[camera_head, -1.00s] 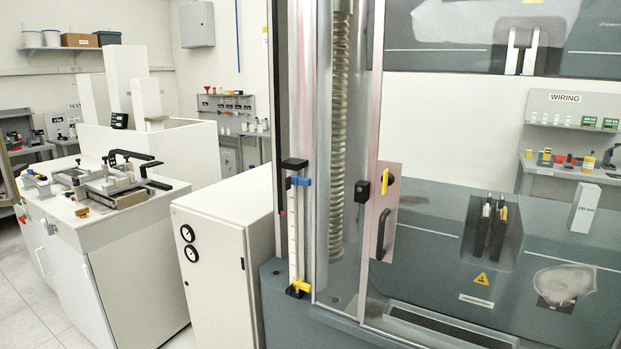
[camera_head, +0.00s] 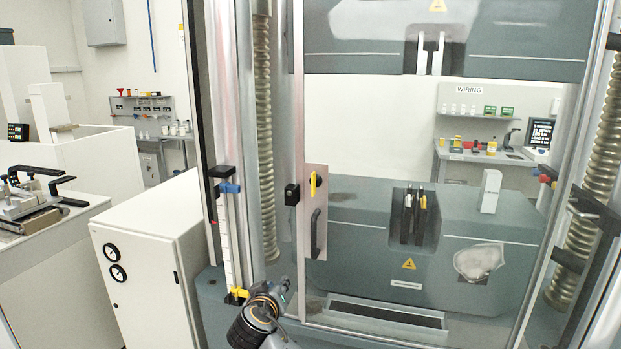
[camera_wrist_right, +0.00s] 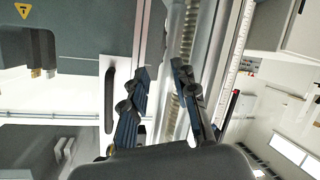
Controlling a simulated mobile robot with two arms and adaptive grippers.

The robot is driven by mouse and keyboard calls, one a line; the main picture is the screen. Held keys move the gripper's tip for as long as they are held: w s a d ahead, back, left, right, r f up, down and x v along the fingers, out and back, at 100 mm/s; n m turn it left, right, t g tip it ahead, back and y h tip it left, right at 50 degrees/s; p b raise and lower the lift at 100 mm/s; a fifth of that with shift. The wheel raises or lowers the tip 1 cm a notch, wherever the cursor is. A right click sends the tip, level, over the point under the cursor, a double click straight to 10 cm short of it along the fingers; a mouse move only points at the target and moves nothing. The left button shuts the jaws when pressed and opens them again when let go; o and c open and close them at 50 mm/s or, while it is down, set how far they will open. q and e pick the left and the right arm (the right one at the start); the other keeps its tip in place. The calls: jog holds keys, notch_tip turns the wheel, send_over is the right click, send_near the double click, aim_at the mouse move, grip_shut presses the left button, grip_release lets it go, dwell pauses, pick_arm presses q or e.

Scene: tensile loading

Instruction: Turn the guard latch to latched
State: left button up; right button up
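The guard latch (camera_head: 313,186) is a small yellow lever, standing upright on a light plate (camera_head: 315,262) on the clear guard door. A black catch block (camera_head: 291,194) sits on the frame just left of it. A black door handle (camera_head: 316,233) is below the lever, and also shows in the right wrist view (camera_wrist_right: 109,100). My right gripper (camera_head: 284,285) is low in front of the door frame, below and left of the latch. In the right wrist view its two dark fingers (camera_wrist_right: 161,68) are apart with nothing held between them. The left gripper is out of view.
A white scale with a blue marker (camera_head: 229,188) and a yellow marker (camera_head: 238,293) stands left of the door. A white cabinet (camera_head: 150,262) with two gauges is further left. Metal frame posts and a ribbed screw cover (camera_head: 264,130) stand close to the latch.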

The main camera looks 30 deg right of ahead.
notch_tip(320, 180, up, 17)
jog(key=s+m+t+h, duration=0.1)
jog(key=s+m+h, duration=0.2)
jog(key=m, duration=0.1)
jog(key=m+h+p, duration=0.1)
jog(key=m+h, duration=0.1)
jog(key=m, duration=0.1)
send_near(312, 180)
jog(key=p+x, duration=0.5)
jog(key=x, duration=0.3)
jog(key=shift+w+d+r+p, duration=0.15)
jog(key=shift+d+r+p, duration=0.05)
jog(key=shift+p, duration=0.1)
jog(key=shift+w+d+f, duration=0.2)
jog(key=shift+w+d, duration=0.1)
jog(key=shift+d, duration=0.05)
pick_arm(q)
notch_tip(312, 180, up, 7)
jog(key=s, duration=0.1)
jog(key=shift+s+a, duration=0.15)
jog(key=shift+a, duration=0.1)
pick_arm(e)
grip_shut()
